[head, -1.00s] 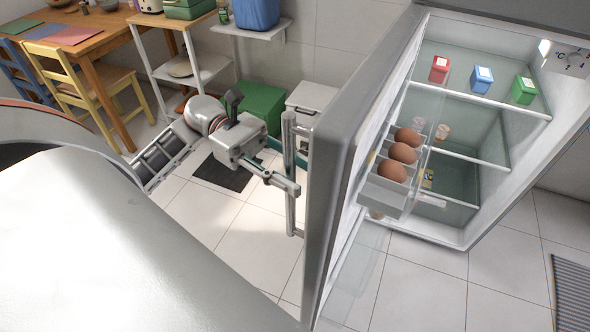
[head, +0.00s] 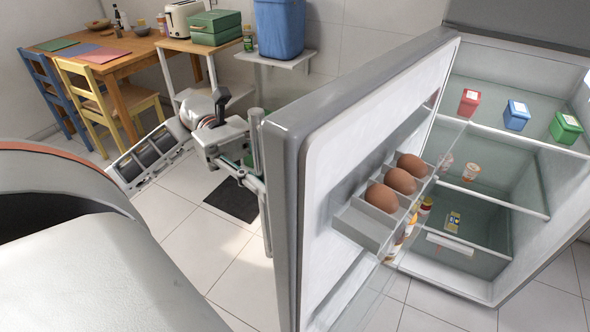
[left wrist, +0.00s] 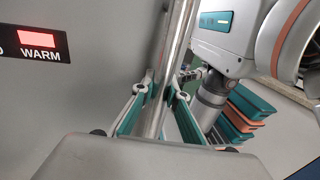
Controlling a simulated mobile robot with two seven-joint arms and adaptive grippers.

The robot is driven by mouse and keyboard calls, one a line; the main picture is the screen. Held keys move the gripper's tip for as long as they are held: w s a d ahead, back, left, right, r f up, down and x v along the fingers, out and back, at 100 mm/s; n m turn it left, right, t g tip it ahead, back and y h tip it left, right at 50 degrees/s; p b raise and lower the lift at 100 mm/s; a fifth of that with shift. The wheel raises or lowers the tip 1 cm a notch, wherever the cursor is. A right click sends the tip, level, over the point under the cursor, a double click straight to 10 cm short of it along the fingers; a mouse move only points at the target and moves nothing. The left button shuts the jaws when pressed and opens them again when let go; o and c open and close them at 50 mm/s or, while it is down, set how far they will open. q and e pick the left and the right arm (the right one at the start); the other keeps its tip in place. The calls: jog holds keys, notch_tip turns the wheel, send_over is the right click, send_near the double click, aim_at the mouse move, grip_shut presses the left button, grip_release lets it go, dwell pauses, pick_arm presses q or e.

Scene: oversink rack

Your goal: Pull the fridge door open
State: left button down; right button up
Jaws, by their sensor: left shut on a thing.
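The fridge door (head: 282,225) stands wide open, with its inner side and egg shelf facing right in the head view. My left gripper (head: 258,184) is at the outer side of the door, shut on the vertical metal door handle (head: 257,140). In the left wrist view the handle (left wrist: 176,62) runs between the fingers of my left gripper (left wrist: 158,92), beside the door's outer face (left wrist: 75,100) with its red "WARM" display. The fridge interior (head: 500,160) is exposed. My right gripper is not in view.
Eggs (head: 399,181) sit in the door shelf, and small red, blue and green boxes (head: 517,115) stand on the fridge's upper shelf. A wooden table (head: 115,55), a yellow chair (head: 100,95) and a white shelf stand behind.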

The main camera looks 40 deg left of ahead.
pick_arm(q)
jog(key=a+b, duration=0.2)
jog(key=w+a+f+g+b, duration=0.1)
jog(key=shift+a, duration=0.35)
jog(key=shift+s+a+r+m+g+b, duration=0.1)
jog(key=shift+a+r+m+g+b, duration=0.2)
jog(key=shift+a+r+m+b, duration=0.4)
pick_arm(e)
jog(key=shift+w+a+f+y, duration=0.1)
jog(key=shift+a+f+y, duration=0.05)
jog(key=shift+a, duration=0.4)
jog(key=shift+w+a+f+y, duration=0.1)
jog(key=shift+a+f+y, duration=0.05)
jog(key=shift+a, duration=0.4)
pick_arm(q)
jog(key=shift+a+f, duration=0.1)
jog(key=shift+f, duration=0.05)
jog(key=c, duration=2)
grip_release()
